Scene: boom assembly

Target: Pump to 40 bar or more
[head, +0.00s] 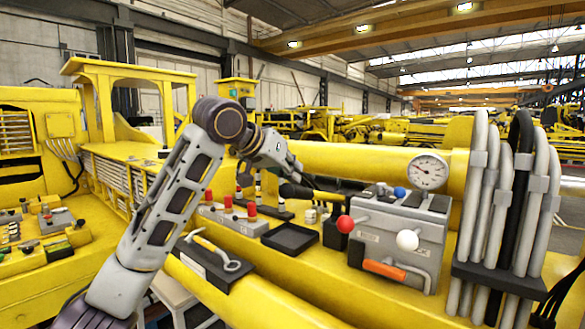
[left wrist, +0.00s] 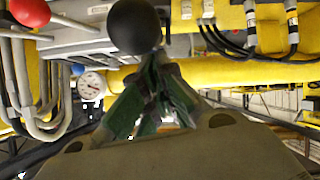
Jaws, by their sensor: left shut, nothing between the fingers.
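The grey pump unit (head: 398,238) stands on the yellow boom at right of centre in the head view. Its round white gauge (head: 427,172) sits on top; the dial is too small to read, and the gauge also shows in the left wrist view (left wrist: 91,86). A black lever grip (head: 296,191) lies left of the unit. My left gripper (head: 302,176) is shut and empty just above this grip. In the left wrist view, a black ball (left wrist: 135,27) is at the fingertips; I cannot tell whether they touch it. My right gripper is not in view.
The unit carries a red ball lever (head: 345,224), a white ball lever (head: 407,240), a blue knob (head: 399,192) and an orange handle (head: 384,269). Thick hoses (head: 500,205) stand at right. A black tray (head: 290,239) and red-capped parts (head: 251,209) lie at left.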

